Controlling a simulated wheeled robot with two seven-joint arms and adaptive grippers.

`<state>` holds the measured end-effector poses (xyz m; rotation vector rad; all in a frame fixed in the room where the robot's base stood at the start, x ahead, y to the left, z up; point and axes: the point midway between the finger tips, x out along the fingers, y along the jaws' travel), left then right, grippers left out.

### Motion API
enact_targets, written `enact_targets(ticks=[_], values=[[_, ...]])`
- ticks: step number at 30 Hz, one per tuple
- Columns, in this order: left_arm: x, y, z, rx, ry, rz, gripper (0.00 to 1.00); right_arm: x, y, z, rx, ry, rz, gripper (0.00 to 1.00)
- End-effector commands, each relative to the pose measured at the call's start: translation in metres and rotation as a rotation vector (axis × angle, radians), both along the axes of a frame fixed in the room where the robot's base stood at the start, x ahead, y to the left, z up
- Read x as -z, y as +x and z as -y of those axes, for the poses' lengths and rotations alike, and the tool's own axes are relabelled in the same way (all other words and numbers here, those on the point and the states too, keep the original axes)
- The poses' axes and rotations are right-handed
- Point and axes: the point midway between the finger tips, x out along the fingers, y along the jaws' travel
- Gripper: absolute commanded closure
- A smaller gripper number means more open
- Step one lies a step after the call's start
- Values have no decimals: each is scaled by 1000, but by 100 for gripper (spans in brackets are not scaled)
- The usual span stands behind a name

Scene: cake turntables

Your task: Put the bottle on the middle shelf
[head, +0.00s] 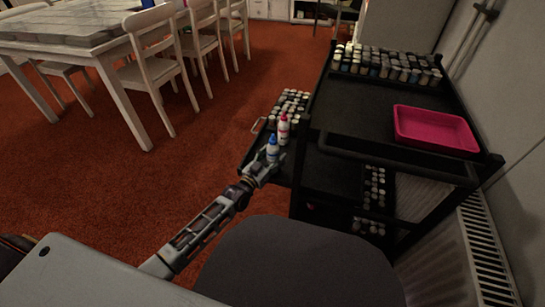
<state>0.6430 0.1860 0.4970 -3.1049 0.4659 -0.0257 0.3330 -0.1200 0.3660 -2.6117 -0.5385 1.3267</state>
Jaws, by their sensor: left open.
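A black cart (330,105) stands at the right, with a top shelf and lower shelves. On a lower level sticking out at the cart's left side stand two small bottles. One is a white bottle with a blue top and blue marking (272,150); the other is a white bottle with red on it (283,131), just behind. The task does not say which bottle is meant. My left gripper (265,168) is open at the near side of the blue-topped bottle; I cannot tell whether it touches it. My right gripper is not in view.
Several small jars (385,65) stand at the top shelf's far end, and a pink tray (435,129) sits nearer. More jars (374,190) fill lower levels. A grey rounded seat or pad (300,265) is below the cart. A radiator (485,250) is right; table (70,25) and chairs left.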

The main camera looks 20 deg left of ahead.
Motion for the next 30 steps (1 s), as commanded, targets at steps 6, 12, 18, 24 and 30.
enact_targets(ticks=[6, 12, 18, 24, 30], values=[[8, -5, 1, 2, 4, -33, 39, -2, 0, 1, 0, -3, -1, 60], [4, -17, -4, 1, 5, -32, 39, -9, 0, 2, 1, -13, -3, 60], [0, -33, -10, 0, 4, -26, 39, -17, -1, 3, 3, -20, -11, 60], [-2, -50, -16, -2, 3, -20, 39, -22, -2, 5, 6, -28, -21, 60], [-3, -68, -21, -2, 4, -19, 39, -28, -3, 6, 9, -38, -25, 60]])
